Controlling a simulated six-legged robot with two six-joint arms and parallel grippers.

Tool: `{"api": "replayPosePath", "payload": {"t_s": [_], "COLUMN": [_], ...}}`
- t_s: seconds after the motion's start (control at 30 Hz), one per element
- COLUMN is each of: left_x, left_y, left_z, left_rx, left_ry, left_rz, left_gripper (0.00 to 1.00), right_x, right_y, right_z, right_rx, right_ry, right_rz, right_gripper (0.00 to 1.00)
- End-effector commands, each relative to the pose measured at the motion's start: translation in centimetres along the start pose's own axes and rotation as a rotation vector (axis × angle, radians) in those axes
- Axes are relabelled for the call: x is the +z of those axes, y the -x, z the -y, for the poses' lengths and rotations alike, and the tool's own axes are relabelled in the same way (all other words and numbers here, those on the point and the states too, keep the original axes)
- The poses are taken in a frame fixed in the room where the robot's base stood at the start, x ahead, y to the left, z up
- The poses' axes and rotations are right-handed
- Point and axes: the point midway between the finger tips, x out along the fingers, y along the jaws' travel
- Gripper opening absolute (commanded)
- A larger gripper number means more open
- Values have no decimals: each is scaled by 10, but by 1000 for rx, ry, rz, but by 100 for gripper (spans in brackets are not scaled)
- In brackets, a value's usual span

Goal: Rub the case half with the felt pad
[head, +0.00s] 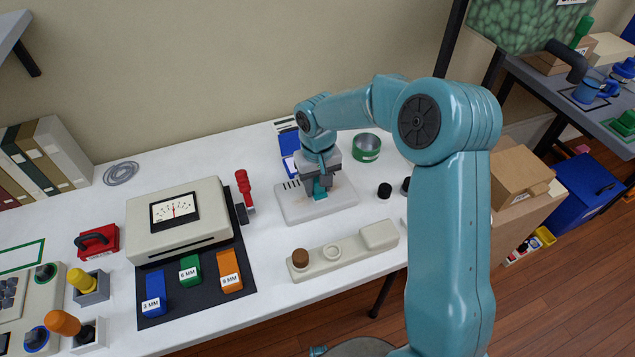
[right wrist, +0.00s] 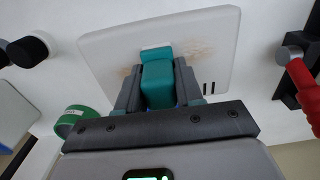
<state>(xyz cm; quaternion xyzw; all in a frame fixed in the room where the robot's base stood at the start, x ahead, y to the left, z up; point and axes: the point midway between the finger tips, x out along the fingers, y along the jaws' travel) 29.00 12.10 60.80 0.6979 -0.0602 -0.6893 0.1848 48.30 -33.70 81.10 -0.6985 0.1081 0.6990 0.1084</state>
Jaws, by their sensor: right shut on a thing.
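The case half (head: 333,204) is a pale, flat plate with slots, lying on the white table; it also fills the upper middle of the right wrist view (right wrist: 218,32). Brownish smudges show on it to both sides of the pad. The felt pad has a teal block handle (head: 319,189) with a pale underside; it also shows in the right wrist view (right wrist: 158,85). My right gripper (head: 322,178) is shut on the teal handle, over the case half. The pad appears to touch the case surface. My left gripper is not in view.
A cream tray (head: 315,266) lies in front of the case half. A green-banded bowl (head: 366,148) stands behind right, and a black knob (head: 384,190) to the right. A red-handled tool (head: 244,187) and a meter box (head: 178,218) stand to the left.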

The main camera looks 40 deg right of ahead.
Motion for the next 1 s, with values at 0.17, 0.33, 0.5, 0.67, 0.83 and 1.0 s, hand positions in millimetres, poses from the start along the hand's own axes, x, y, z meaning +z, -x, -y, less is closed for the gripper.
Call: {"api": "replayPosePath", "payload": {"t_s": [0.17,0.33,0.5,0.67,0.83,1.0], "left_x": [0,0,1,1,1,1], "left_y": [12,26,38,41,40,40], "left_z": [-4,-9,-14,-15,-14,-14], "left_rx": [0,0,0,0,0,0], "left_ry": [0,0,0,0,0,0], "left_rz": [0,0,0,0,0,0], "left_gripper": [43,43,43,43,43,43], "right_x": [1,1,1,1,1,0], "right_y": [14,35,54,60,59,59], "right_z": [-1,0,-1,-1,-1,-1], "right_rx": [2,2,2,2,2,2], "right_ry": [1,1,1,1,1,1], "right_rz": [6,3,2,2,2,2], "right_gripper": [0,0,0,0,0,0]}}
